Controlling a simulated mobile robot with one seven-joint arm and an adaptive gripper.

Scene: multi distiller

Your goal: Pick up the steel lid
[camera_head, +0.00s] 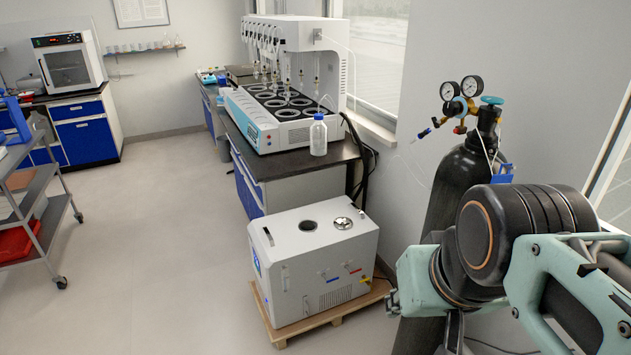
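The steel lid (343,223) is a small, shiny round piece with a knob. It lies on the top face of a white box-shaped unit (292,240), toward the right. A dark round opening (308,225) is in the same top face, just left of the lid. The lid and the opening are apart. My arm fills the lower right of the head view, to the right of the unit and nearer the camera. I cannot make out my gripper or its fingers in this view.
The white unit stands on a wooden pallet (332,314). A black gas cylinder (452,183) with gauges stands close behind my arm. A bench with a distiller (290,110) and a blue-capped bottle (318,138) is behind the unit. Floor at left is clear up to a cart (35,205).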

